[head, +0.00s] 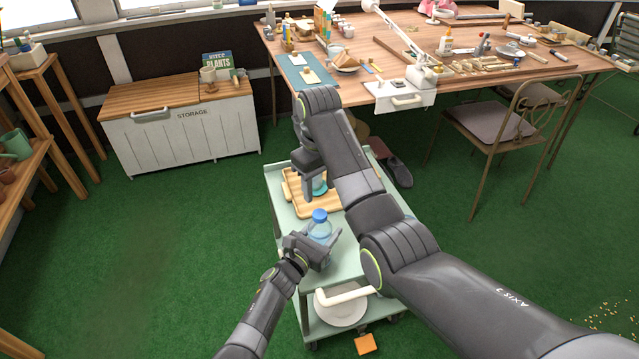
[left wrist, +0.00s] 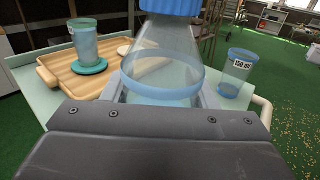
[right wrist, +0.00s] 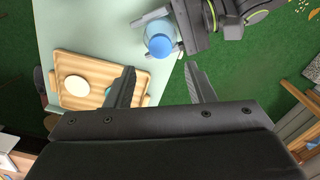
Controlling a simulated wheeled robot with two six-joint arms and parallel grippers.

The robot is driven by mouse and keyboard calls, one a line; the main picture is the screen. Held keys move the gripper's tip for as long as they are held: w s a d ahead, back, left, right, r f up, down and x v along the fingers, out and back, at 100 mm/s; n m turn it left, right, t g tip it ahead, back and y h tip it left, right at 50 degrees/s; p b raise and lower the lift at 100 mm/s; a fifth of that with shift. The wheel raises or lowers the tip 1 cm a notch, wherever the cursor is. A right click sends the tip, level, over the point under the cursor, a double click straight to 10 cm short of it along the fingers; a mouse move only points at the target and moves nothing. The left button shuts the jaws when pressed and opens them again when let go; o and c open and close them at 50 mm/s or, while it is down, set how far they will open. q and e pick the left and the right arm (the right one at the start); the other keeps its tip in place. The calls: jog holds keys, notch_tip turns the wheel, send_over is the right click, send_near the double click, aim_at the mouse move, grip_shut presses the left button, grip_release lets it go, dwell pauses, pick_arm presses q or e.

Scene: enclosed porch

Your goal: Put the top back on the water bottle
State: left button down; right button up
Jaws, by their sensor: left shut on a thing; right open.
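The water bottle (head: 319,231) is clear and bluish and stands upright on the pale green cart, with its blue top (head: 320,215) over its neck. The top also shows from above in the right wrist view (right wrist: 160,46) and at the upper edge of the left wrist view (left wrist: 171,6). I cannot tell whether it is screwed tight. My left gripper (head: 316,247) is shut around the bottle's body (left wrist: 163,62). My right gripper (head: 309,192) is open and empty, pointing down over the tray side of the cart; its fingers (right wrist: 160,68) are apart from the top.
A wooden tray (right wrist: 67,66) on the cart holds a cream disc (right wrist: 77,86) and a clear cup (left wrist: 85,44) on a teal coaster (left wrist: 89,67). A cup marked 150 ml (left wrist: 237,72) stands near the cart's edge. A cluttered workbench (head: 455,68) lies beyond.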

aim_at(320, 214)
notch_tip(320, 214, down, 8)
jog(key=shift+f, duration=0.1)
dwell(0.4)
jog(key=c, duration=1)
jog(key=shift+c, duration=0.2)
jog(key=o, duration=1.2)
jog(key=shift+c, duration=0.2)
notch_tip(320, 214, up, 8)
jog(key=shift+f, duration=0.15)
